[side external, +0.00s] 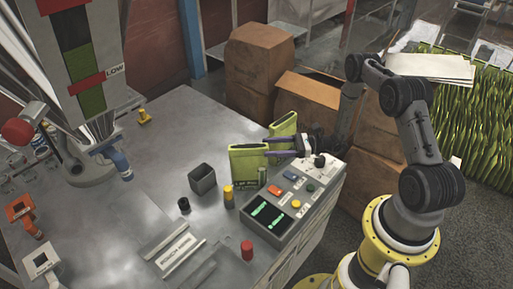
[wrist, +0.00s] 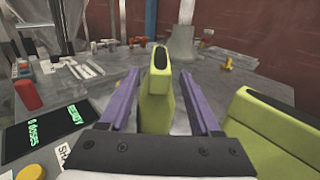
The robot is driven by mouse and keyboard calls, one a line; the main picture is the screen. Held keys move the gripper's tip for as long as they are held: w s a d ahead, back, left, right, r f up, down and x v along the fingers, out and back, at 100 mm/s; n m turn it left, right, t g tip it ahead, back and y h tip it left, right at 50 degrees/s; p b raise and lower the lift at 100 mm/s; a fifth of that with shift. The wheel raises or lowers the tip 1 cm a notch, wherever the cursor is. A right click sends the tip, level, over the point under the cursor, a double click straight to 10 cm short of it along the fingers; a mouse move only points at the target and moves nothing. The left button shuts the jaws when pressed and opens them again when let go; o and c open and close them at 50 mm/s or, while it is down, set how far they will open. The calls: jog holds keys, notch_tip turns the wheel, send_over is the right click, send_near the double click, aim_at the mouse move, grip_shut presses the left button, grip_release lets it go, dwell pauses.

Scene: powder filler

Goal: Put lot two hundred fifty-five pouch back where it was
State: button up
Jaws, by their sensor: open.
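A yellow-green pouch (side external: 248,165) with a dark top patch stands upright on the metal table beside the control box. In the wrist view this pouch (wrist: 159,88) is between the two purple fingers, with gaps on both sides. My gripper (side external: 268,147) is open, its fingers reaching in from the right at the pouch's upper part; the wrist view shows it too (wrist: 160,78). A second green pouch (side external: 284,125) stands behind, and shows large at the right of the wrist view (wrist: 270,128). I cannot read a lot number on either pouch.
The control box (side external: 296,205) with lit displays and buttons is just in front of the pouches. A grey open bin (side external: 202,179), a yellow cylinder (side external: 228,197) and a red cylinder (side external: 247,250) stand nearby. The table behind the bin is mostly clear.

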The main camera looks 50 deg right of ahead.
jog(key=v, duration=0.4)
jog(key=s+a+r+n+g+h, duration=0.1)
jog(key=s+a+r+n+g, duration=0.4)
jog(key=r+n, duration=0.4)
jog(key=s+a+r+n+g+h, duration=0.1)
jog(key=s+a+r+n+g, duration=0.2)
jog(key=a+r+n+g, duration=0.55)
jog(key=s+d+r+n+t+h, duration=0.2)
jog(key=s+r+n+t+h, duration=0.4)
jog(key=s, duration=1)
jog(key=shift+d+r+n+h, duration=0.4)
jog(key=shift+r+n+h, duration=1.35)
jog(key=shift+r+h, duration=1.1)
jog(key=shift+s+r+y, duration=0.1)
jog(key=shift+r+y, duration=0.35)
